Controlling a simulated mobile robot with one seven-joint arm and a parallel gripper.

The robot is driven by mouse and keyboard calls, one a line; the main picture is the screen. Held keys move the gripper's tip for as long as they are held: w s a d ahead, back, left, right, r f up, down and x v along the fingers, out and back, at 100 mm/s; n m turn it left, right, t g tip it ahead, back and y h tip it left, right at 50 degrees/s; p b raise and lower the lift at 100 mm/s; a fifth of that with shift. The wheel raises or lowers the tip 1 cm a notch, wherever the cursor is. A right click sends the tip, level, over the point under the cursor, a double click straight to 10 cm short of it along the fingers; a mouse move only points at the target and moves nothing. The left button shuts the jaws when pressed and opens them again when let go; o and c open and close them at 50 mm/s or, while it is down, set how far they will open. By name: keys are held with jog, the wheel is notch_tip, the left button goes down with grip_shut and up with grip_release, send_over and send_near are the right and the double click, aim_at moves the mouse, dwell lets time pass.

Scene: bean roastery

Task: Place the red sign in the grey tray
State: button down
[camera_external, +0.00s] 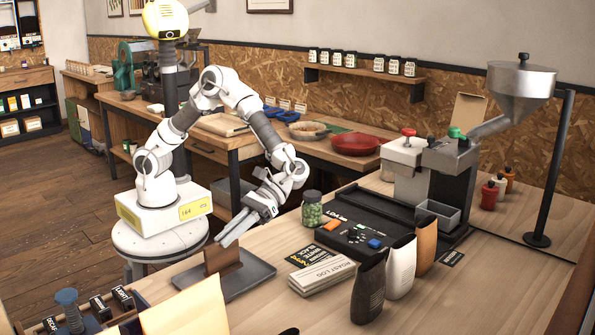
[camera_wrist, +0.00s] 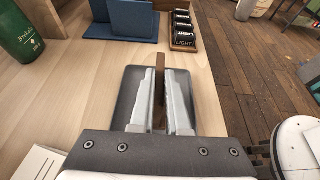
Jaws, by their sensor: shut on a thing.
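The sign (camera_external: 222,258) looks like a reddish-brown upright panel in the external view; its printed face does not show. In the wrist view the sign (camera_wrist: 160,82) is a thin brown strip between the fingers. My gripper (camera_external: 226,240) is shut on it, and its fingers (camera_wrist: 160,88) lie along both sides of the strip. The grey tray (camera_external: 255,272) is a shallow tray on the table, directly under the sign; it also shows around the fingers in the wrist view (camera_wrist: 130,88). I cannot tell whether the sign's lower edge touches the tray.
A roast log stack (camera_external: 320,270) and several bags (camera_external: 400,266) stand right of the tray. A green-bean jar (camera_external: 311,210) and a black control panel (camera_external: 357,236) are behind. A wooden box with labelled blocks (camera_wrist: 183,32) is beyond the tray. Blue panels (camera_wrist: 130,20) stand nearby.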

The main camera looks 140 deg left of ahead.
jog(key=shift+f, duration=0.85)
jog(key=c, duration=0.9)
grip_release()
jog(key=shift+f, duration=0.15)
